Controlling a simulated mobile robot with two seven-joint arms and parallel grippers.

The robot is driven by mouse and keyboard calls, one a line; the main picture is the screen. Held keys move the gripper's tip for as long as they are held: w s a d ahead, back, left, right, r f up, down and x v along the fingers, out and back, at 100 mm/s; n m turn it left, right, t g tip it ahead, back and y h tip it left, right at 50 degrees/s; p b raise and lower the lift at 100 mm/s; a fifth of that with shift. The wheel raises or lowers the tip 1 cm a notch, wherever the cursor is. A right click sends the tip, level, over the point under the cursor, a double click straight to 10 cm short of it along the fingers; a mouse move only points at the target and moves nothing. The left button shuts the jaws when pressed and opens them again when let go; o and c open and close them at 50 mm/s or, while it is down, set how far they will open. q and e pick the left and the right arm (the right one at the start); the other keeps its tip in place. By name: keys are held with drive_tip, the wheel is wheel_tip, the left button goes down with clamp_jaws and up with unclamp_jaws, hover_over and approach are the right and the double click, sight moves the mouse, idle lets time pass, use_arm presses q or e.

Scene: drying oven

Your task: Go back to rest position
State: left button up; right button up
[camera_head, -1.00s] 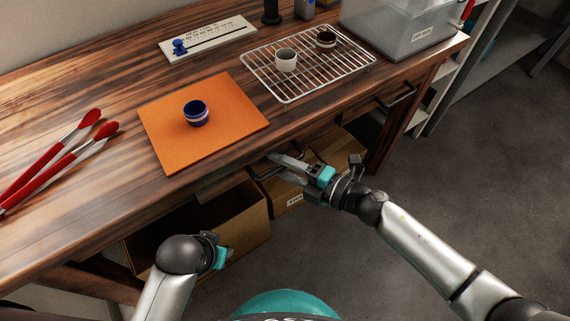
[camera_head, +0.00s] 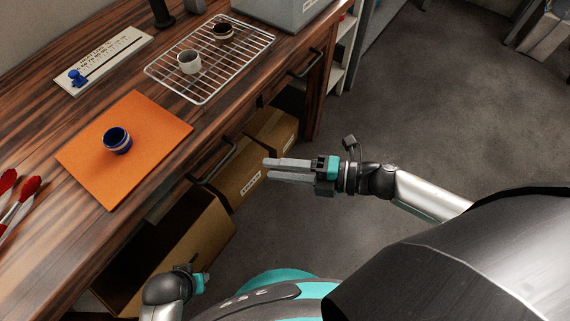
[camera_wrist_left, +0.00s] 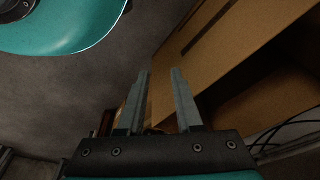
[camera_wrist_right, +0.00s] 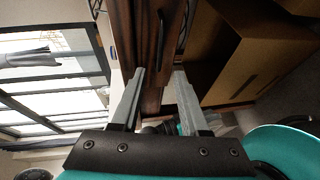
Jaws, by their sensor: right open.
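My right gripper (camera_head: 287,170) is out over the floor in front of the table in the head view, clear of the table edge. Its jaws are apart and hold nothing; its two fingers also show in the right wrist view (camera_wrist_right: 158,92). My left gripper (camera_head: 203,281) is low, beside the open cardboard box, and its fingers are hard to see in the head view. In the left wrist view its two fingers (camera_wrist_left: 160,98) are apart with nothing between them.
Cardboard boxes (camera_head: 215,230) stand below. Grey floor (camera_head: 420,110) is free at right.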

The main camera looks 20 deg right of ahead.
use_arm(q)
drive_tip(key=shift+s+f, duration=0.15)
drive_tip(key=shift+f, duration=0.1)
use_arm(e)
drive_tip(key=shift+s+d+r, duration=0.15)
drive_tip(key=shift+s+d, duration=0.15)
drive_tip(key=shift+d, duration=0.25)
drive_tip(key=w+d+f+m+t+h+p, duration=0.1)
drive_tip(key=d+f+m+t+h+p, duration=0.25)
drive_tip(key=d+f+m+h, duration=0.85)
use_arm(q)
drive_tip(key=s+a+f+p, duration=0.4)
drive_tip(key=s+a+f, duration=0.3)
drive_tip(key=s, duration=0.3)
drive_tip(key=shift+a+y, duration=0.2)
drive_tip(key=shift+y, duration=0.2)
use_arm(e)
drive_tip(key=s+f+m+g+h, duration=0.1)
drive_tip(key=s+f+m+g, duration=0.3)
drive_tip(key=s+f+m, duration=0.3)
drive_tip(key=s+f+m+g+h, duration=0.1)
drive_tip(key=s+f+m+g, duration=0.4)
drive_tip(key=s, duration=1)
wheel_tip(320, 180, down, 4)
drive_tip(key=m, duration=0.2)
drive_tip(key=shift+s+d+m, duration=0.3)
drive_tip(key=shift+d, duration=0.1)
